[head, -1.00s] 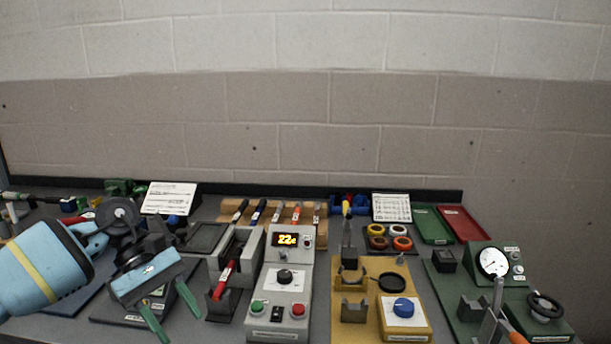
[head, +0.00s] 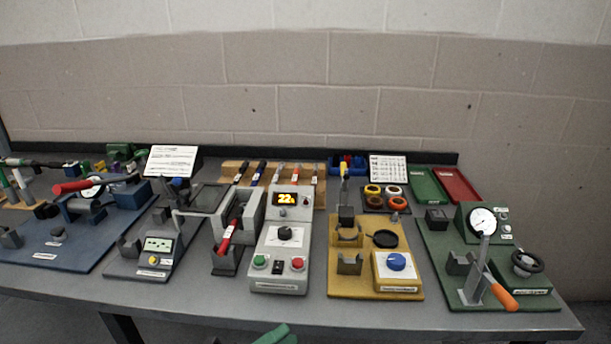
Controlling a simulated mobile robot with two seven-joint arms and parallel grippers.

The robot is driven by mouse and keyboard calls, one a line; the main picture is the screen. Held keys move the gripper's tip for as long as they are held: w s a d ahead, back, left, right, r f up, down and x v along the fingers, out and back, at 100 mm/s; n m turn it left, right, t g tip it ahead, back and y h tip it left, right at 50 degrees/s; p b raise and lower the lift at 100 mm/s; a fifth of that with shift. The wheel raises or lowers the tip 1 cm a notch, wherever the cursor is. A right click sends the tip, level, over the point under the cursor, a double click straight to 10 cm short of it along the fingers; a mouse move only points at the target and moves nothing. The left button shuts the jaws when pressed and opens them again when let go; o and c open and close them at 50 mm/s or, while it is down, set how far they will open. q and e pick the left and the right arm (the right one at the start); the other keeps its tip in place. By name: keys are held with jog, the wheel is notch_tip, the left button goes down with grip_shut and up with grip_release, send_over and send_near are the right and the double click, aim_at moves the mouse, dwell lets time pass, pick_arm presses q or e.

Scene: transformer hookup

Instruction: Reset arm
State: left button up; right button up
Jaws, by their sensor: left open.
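Only a green fingertip of my left gripper (head: 277,335) shows, at the bottom edge of the head view, in front of the bench and below its front edge. It touches nothing that I can see. The rest of the gripper and its arm are out of the picture. My right gripper is not in view.
The grey bench (head: 190,302) carries several stations: a blue board (head: 75,255), a grey control box (head: 284,240) reading 22, a yellow board (head: 375,292) and a green board (head: 450,240). An orange-handled lever (head: 500,298) stands near the front right. The bench's front strip is clear.

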pick_arm(q)
jog(key=s+a+f+n+t+y, duration=0.1)
jog(key=s+a+f+n+y, duration=0.65)
jog(key=n, duration=0.45)
jog(key=s+a+f+n+t+y, duration=0.1)
jog(key=s+a+f+n+y, duration=0.3)
jog(key=s+f+n+y, duration=0.55)
jog(key=s+a+f+n+g+p, duration=0.1)
jog(key=s+a+f+n+g, duration=0.3)
jog(key=s+f+n, duration=0.3)
jog(key=shift+s+n, duration=0.45)
jog(key=shift+s, duration=0.25)
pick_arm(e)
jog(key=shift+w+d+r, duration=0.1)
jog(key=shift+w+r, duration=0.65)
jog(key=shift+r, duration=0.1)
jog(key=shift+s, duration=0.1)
